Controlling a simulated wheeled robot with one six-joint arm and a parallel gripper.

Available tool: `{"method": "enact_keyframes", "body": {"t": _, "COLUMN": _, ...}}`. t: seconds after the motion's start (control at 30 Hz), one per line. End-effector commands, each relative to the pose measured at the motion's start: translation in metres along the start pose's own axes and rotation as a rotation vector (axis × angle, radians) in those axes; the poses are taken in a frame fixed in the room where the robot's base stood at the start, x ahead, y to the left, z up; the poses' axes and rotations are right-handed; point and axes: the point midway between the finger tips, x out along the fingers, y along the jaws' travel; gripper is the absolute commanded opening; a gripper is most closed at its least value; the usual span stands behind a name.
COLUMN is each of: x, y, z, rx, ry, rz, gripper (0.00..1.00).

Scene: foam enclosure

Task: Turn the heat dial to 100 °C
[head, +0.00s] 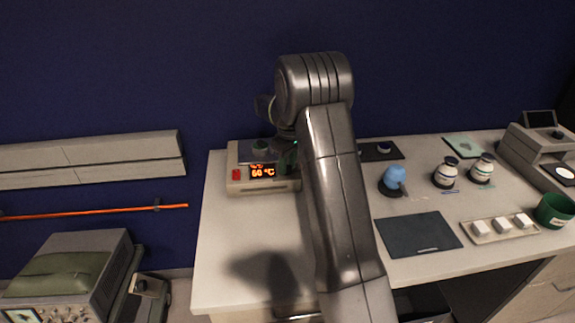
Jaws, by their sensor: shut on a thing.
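The hot plate unit (237,186) stands at the back left of the white bench. Its lit orange display (262,171) reads 60 °C, with a smaller line above it that is too small to read surely. A red switch (236,175) is left of the display. My gripper (287,160) is at the right part of the unit's front, pointing down. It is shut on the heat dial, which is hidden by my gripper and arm.
My arm crosses the bench's middle. To the right are a blue-topped item (394,178), two jars (445,172) (482,168), a dark mat (418,236), a tray of white blocks (480,238) and a green cup (555,211). The bench's front left (230,260) is clear.

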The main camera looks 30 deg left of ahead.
Motion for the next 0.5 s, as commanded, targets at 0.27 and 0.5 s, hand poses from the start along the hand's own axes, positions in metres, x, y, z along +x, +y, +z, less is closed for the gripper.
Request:
{"method": "enact_keyframes", "body": {"t": 0.27, "x": 0.0002, "y": 0.0000, "z": 0.0003, "rx": 0.262, "ry": 0.016, "rz": 0.001, "gripper": 0.07}}
{"method": "enact_keyframes", "body": {"t": 0.5, "x": 0.0001, "y": -0.0004, "z": 0.0007, "rx": 0.489, "ry": 0.029, "rz": 0.000, "gripper": 0.07}}
